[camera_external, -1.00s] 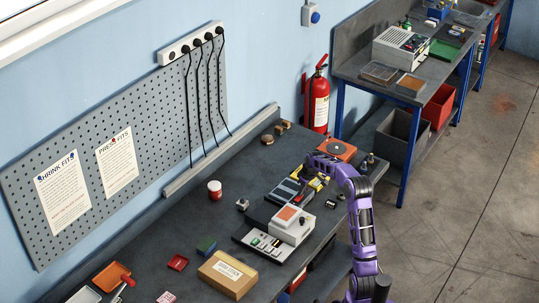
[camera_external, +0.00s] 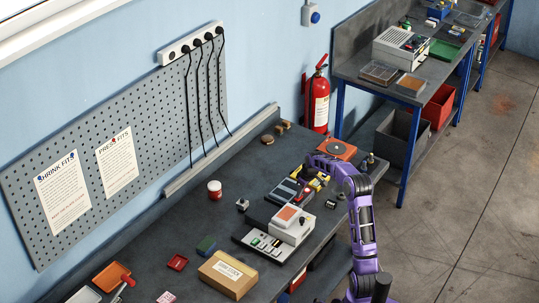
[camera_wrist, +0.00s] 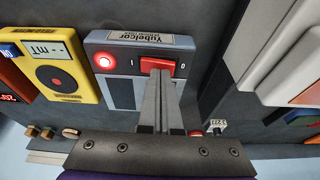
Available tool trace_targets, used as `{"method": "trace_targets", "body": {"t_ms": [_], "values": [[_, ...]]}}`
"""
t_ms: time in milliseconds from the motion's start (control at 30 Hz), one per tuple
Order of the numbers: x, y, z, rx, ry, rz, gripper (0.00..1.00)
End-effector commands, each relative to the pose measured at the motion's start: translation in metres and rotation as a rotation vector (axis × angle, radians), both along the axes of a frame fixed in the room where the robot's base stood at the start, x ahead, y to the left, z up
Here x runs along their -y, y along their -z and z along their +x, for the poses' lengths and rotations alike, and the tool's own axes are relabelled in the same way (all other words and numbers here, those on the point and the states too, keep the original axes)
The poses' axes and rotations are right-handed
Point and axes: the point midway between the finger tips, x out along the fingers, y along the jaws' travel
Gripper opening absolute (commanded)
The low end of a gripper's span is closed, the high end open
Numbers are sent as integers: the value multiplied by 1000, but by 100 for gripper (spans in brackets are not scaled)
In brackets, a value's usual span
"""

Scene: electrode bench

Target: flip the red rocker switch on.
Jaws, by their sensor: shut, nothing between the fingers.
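A round red lamp (camera_wrist: 103,61) left of the rocker glows bright.
A yellow meter (camera_wrist: 57,75) stands left of the box in the wrist view. A pale device with an orange-topped plate (camera_external: 290,225) stands in front of the box on the bench (camera_external: 240,165). An orange unit (camera_external: 337,149) lies behind my gripper.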

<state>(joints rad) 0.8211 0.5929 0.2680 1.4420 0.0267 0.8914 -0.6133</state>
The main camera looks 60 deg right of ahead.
Motion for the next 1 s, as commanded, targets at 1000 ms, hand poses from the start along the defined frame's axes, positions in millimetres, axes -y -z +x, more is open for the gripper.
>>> {"method": "trace_targets", "body": {"t_ms": [1000], "values": [[26,-125,-25,2,2,-2,0]]}}
